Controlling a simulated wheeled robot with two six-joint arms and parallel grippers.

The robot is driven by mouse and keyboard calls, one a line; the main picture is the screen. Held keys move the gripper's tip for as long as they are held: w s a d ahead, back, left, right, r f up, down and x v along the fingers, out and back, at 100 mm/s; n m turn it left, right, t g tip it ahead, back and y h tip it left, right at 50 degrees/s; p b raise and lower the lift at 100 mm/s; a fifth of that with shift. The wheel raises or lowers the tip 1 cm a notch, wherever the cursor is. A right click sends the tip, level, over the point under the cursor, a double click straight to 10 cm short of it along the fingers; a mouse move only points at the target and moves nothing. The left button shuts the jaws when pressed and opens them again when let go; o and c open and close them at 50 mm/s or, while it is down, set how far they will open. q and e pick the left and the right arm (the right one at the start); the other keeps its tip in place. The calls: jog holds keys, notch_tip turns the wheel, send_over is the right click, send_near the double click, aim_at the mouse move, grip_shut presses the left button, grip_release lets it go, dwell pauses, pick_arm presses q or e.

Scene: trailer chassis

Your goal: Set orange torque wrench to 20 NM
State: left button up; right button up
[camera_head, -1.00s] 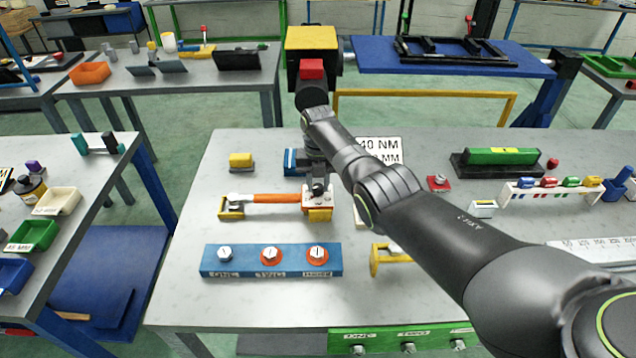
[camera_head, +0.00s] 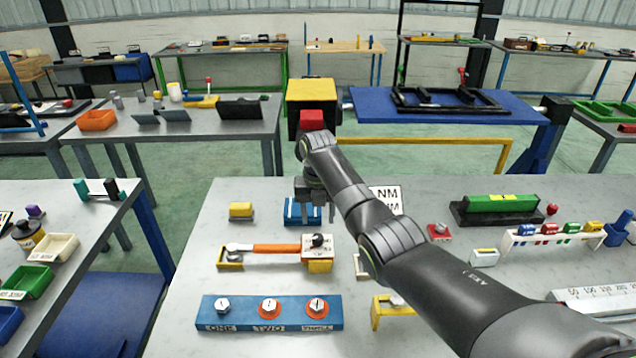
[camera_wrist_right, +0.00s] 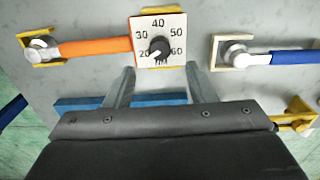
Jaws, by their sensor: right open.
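The orange torque wrench (camera_head: 275,249) lies on the grey table with its head in a yellow holder at left and a white dial plate (camera_head: 308,245) at its right end. In the right wrist view the dial plate (camera_wrist_right: 172,24) is marked 20 to 60. Its black knob (camera_wrist_right: 160,48) has a small white mark that appears to point to the lower left, towards 20. My right gripper (camera_head: 312,210) is open and empty, behind the dial and apart from the knob. Its fingers show in the wrist view (camera_wrist_right: 160,88). My left gripper is not in view.
A blue block (camera_head: 292,211) stands behind the dial, by my gripper. A blue panel (camera_head: 236,313) with several knobs lies in front. A blue-handled wrench (camera_wrist_right: 292,57) lies beside the dial. A sign (camera_head: 385,193) is partly hidden by my arm.

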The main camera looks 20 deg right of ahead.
notch_tip(320, 180, up, 11)
jog(key=b, duration=0.1)
jog(key=shift+f, duration=0.15)
